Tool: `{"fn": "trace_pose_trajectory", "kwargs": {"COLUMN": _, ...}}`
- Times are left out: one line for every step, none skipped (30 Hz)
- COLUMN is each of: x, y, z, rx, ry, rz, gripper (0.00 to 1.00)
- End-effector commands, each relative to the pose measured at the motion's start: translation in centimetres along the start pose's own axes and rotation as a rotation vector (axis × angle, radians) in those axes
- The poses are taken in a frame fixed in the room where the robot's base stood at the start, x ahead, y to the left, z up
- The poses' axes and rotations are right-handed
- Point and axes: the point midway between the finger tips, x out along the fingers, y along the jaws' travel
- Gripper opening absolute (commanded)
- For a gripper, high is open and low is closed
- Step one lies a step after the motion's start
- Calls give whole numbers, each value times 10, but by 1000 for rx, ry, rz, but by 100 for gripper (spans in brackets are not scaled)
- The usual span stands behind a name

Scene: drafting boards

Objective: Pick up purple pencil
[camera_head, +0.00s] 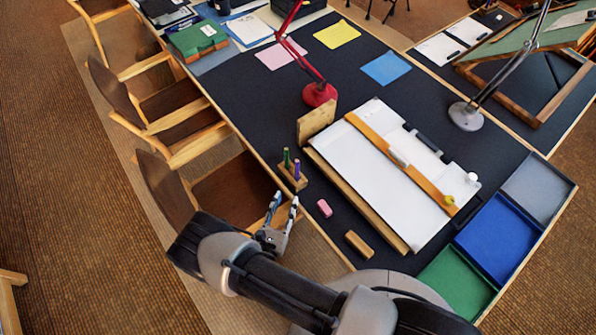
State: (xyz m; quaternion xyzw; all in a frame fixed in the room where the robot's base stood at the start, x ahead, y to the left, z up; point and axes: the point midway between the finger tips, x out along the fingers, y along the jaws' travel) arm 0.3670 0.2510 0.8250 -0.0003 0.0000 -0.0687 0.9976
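The purple pencil (297,169) stands upright in a small wooden block (291,181) near the left edge of the dark table. A green pencil (286,158) stands upright beside it in the same block. My gripper (286,198) is at the table's left edge, just below the block in the picture. Its two fingers point up toward the block and are apart, with nothing seen between them. It appears clear of both pencils.
A pink eraser (324,208) and a wooden block (359,244) lie on the table right of my gripper. A drawing board (372,181) and red lamp (319,95) stand beyond. Chairs (235,195) line the left edge. Blue (497,237) and green (457,281) trays sit at right.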

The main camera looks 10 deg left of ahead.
Motion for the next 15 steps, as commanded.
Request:
{"fn": "trace_pose_trajectory", "kwargs": {"x": 13, "y": -2, "z": 0, "rx": 1, "ry": 0, "rz": -8, "gripper": 34}}
{"fn": "trace_pose_trajectory", "kwargs": {"x": 20, "y": -2, "z": 0, "rx": 1, "ry": 0, "rz": -9, "gripper": 34}}
{"fn": "trace_pose_trajectory", "kwargs": {"x": 28, "y": -2, "z": 0, "rx": 2, "ry": 0, "rz": -9, "gripper": 34}}
{"fn": "trace_pose_trajectory", "kwargs": {"x": 34, "y": -2, "z": 0, "rx": 3, "ry": 1, "rz": -7, "gripper": 34}}
{"fn": "trace_pose_trajectory", "kwargs": {"x": 40, "y": -2, "z": 0, "rx": 2, "ry": 0, "rz": -8, "gripper": 34}}
{"fn": "trace_pose_trajectory", "kwargs": {"x": 48, "y": -2, "z": 0, "rx": 1, "ry": 0, "rz": -8, "gripper": 34}}
{"fn": "trace_pose_trajectory", "kwargs": {"x": 52, "y": -1, "z": 0, "rx": 2, "ry": 0, "rz": -6, "gripper": 34}}
{"fn": "trace_pose_trajectory", "kwargs": {"x": 56, "y": -1, "z": 0, "rx": 2, "ry": 0, "rz": -6, "gripper": 34}}
{"fn": "trace_pose_trajectory", "kwargs": {"x": 61, "y": 0, "z": 0, "rx": 2, "ry": 0, "rz": -4, "gripper": 34}}
{"fn": "trace_pose_trajectory", "kwargs": {"x": 64, "y": -1, "z": 0, "rx": 2, "ry": 0, "rz": -4, "gripper": 34}}
{"fn": "trace_pose_trajectory", "kwargs": {"x": 66, "y": -1, "z": 0, "rx": 2, "ry": 0, "rz": -4, "gripper": 34}}
{"fn": "trace_pose_trajectory", "kwargs": {"x": 68, "y": 0, "z": 0, "rx": 1, "ry": 0, "rz": -2, "gripper": 34}}
{"fn": "trace_pose_trajectory", "kwargs": {"x": 70, "y": 0, "z": 0, "rx": 1, "ry": 0, "rz": -1, "gripper": 34}}
{"fn": "trace_pose_trajectory", "kwargs": {"x": 71, "y": 0, "z": 0, "rx": 0, "ry": 0, "rz": -2, "gripper": 34}}
{"fn": "trace_pose_trajectory", "kwargs": {"x": 74, "y": 0, "z": 0, "rx": 1, "ry": 0, "rz": -3, "gripper": 34}}
